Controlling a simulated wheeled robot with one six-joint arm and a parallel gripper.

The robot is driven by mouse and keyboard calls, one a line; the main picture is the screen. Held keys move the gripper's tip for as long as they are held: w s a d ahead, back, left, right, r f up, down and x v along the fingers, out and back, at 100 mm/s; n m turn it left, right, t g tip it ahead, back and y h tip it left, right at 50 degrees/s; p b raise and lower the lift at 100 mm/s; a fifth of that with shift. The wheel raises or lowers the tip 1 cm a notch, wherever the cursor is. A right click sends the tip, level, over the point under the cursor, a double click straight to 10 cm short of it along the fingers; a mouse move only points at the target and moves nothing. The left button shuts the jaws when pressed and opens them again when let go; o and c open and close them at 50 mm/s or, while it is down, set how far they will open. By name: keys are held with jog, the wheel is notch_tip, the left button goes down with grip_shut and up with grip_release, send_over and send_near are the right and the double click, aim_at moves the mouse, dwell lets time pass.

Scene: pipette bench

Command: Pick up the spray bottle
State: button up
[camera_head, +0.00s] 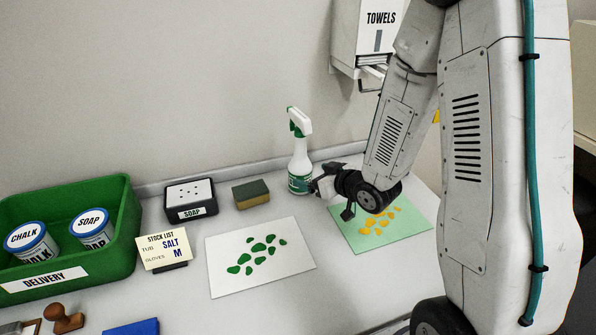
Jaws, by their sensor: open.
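The spray bottle (300,158) is white with a green trigger and a green label low on its body. It stands upright at the back of the bench, near the wall. My gripper (331,198) is at the end of my arm, just to the right of the bottle's lower part in the picture. Its dark fingers are apart and hold nothing that I can see. Whether a finger touches the bottle cannot be told from this view.
A sponge (251,194) and a soap box (190,199) stand left of the bottle. A white sheet (220,267) and a green sheet (413,238) lie in front. A green delivery crate (125,225) with tubs and a stock list card (164,250) are left. A towel dispenser (350,40) hangs above.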

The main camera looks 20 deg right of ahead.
aim_at(300, 170)
jog(key=x, duration=0.7)
jog(key=shift+w+r, duration=0.15)
jog(key=c, duration=1.5)
jog(key=shift+r, duration=0.2)
